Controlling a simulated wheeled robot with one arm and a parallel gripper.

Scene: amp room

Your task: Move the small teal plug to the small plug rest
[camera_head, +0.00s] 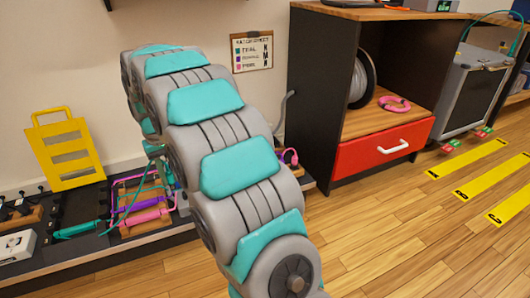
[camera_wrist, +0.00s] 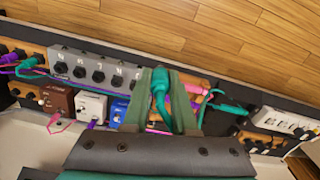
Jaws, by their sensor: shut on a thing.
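My gripper (camera_wrist: 164,76) is shut on a teal plug (camera_wrist: 159,92), which sits between the two fingers in the wrist view. In the head view my arm covers much of the middle, and the held plug cannot be made out clearly. A wooden rest (camera_head: 150,229) with pink and purple plugs lies on the low board at left. Another teal plug (camera_head: 76,230) lies left of it; one also shows right of the fingers in the wrist view (camera_wrist: 228,108). I cannot tell which wooden piece is the small plug rest.
A grey pedal unit (camera_wrist: 92,68), a brown pedal (camera_wrist: 58,100), a white pedal (camera_wrist: 91,106) and a blue pedal (camera_wrist: 119,110) crowd the board. A yellow stand (camera_head: 66,150) leans at left. A dark cabinet with a red drawer (camera_head: 383,149) stands right. The wooden floor (camera_head: 400,235) is open.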

